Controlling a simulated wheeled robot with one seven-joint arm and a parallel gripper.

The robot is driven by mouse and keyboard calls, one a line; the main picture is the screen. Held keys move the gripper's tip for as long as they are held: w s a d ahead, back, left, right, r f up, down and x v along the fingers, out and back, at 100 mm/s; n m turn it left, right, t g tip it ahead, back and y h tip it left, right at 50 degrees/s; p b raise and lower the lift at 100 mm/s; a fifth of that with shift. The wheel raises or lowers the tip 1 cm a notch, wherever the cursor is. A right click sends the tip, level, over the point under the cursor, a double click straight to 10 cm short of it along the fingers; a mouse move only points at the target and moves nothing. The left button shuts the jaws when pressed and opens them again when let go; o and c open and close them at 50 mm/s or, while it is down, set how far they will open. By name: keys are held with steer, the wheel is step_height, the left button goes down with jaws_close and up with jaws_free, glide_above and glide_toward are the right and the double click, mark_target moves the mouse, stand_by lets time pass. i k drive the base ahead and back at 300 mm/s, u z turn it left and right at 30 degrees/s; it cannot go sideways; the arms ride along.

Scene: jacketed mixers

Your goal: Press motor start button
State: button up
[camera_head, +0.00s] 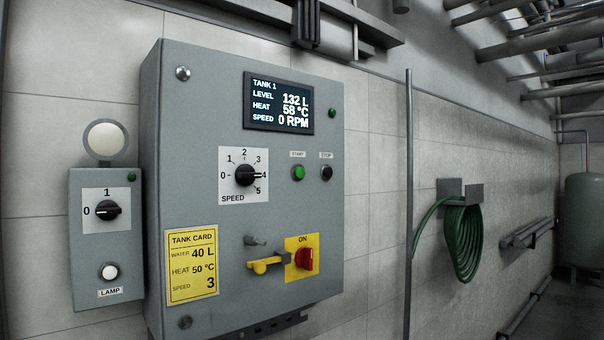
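The green start button (298,173) sits under a small START label on the front of the grey control cabinet (200,120). The black stop button (327,173) is just to its right. The screen (278,102) above reads TANK 1, level 132 L, heat 58 °C, speed 0 RPM. The black speed knob (245,175) is left of the start button; its pointer appears to be toward 4. The red switch (304,258) on a yellow plate marked ON is below. My gripper is not in view.
A yellow latch (264,264) juts out beside the red switch. A yellow tank card (191,265) reads water 40 L, heat 50 °C, speed 3. A lamp box (106,250) hangs at left. A vertical pipe (409,200) and green hose (465,245) are at right.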

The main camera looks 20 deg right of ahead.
mark_target(299, 172)
steer(key=u, duration=0.55)
steer(key=k, duration=0.65)
steer(key=u, duration=1.1)
steer(key=i, duration=1.05)
steer(key=z, duration=0.75)
steer(key=i, duration=0.35)
steer(key=z, duration=0.35)
